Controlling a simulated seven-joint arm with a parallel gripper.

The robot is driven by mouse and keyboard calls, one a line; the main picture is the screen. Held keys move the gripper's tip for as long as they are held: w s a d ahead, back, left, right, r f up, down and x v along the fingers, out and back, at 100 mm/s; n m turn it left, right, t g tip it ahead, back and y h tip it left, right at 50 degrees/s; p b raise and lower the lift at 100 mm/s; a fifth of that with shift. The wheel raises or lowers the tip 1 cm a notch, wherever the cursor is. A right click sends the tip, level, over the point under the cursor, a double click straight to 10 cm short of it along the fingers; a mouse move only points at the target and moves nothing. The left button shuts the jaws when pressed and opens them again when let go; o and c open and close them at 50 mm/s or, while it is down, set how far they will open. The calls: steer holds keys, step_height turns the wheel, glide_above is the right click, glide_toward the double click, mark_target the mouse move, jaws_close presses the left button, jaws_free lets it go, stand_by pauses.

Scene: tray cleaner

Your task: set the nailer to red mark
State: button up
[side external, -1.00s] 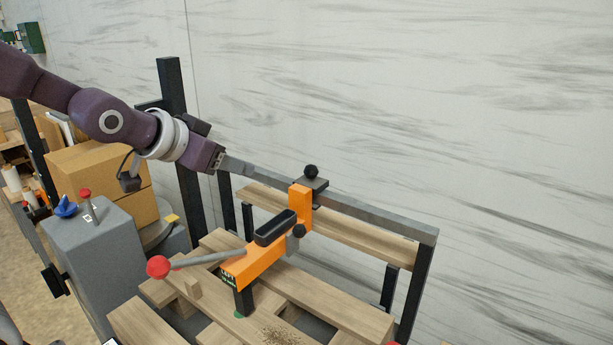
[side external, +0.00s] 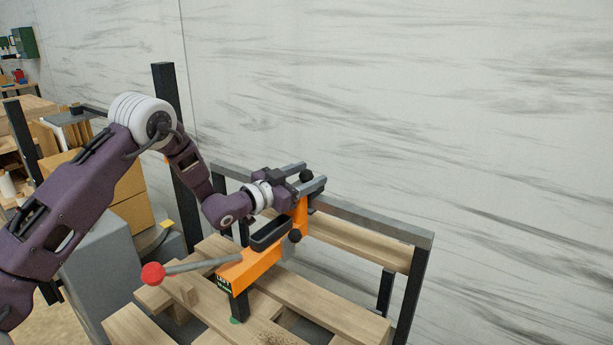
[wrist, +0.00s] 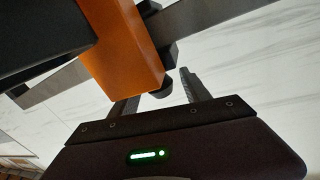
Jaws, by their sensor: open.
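The orange nailer (side external: 250,270) is mounted on a grey rail (side external: 380,225) above the wooden pallet. It has a black grip (side external: 271,232), a lever ending in a red ball (side external: 152,274), and black knobs. My gripper (side external: 304,177) is at the nailer's upper end, open, with its fingers on either side of the top black knob (side external: 306,176). In the wrist view the fingers (wrist: 160,92) flank a dark knob (wrist: 160,88) beside the orange body (wrist: 122,50); contact is unclear. A green spot (side external: 237,320) lies below the nailer. No red mark on the pallet is visible now.
The slatted wooden pallet (side external: 325,310) lies below, inside a dark post frame (side external: 413,290). A grey box (side external: 105,260) and cardboard boxes (side external: 132,212) stand at the left, behind my arm. A pale marbled wall (side external: 400,90) closes off the back.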

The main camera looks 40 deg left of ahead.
jaws_close()
stand_by(1.4)
